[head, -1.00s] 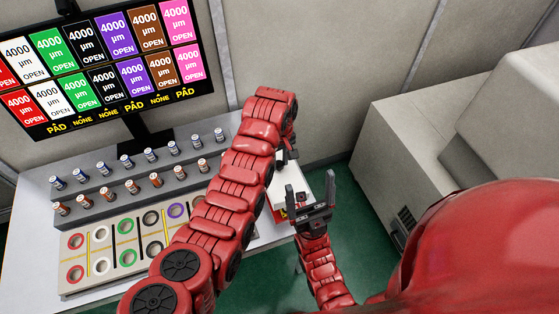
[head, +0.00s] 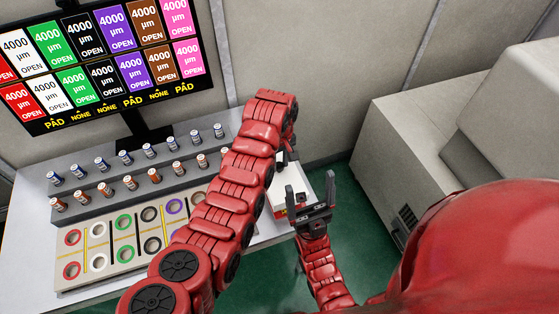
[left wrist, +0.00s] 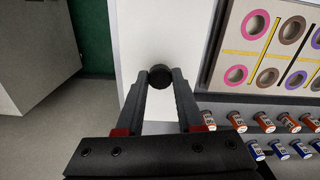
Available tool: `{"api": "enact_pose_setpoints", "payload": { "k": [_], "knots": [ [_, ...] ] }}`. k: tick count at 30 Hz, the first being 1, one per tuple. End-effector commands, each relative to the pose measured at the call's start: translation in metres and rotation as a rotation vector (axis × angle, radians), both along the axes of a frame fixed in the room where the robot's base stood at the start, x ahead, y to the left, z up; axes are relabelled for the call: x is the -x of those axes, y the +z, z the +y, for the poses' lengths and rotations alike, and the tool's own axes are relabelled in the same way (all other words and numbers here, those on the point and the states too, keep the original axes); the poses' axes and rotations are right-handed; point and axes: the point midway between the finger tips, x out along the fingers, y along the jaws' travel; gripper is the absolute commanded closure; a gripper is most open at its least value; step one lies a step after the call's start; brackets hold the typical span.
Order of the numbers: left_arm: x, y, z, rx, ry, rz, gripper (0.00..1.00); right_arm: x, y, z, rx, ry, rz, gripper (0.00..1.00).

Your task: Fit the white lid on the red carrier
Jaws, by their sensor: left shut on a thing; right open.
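A grey table (head: 38,225) holds a rack of small bottles (head: 130,183) and a board with coloured rings (head: 97,262). A monitor (head: 105,60) stands behind. A beige machine (head: 410,150) is at right.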

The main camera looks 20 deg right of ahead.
Motion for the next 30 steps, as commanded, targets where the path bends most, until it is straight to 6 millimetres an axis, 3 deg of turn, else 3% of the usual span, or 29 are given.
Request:
{"api": "enact_pose_setpoints", "payload": {
  "k": [30],
  "knots": [
    [0.0,-0.07,-0.001,0.001,-0.001,0.0,1.0,0.0,-0.045,0.0,0.0,0.0,0.0,0.13]
  ]
}}
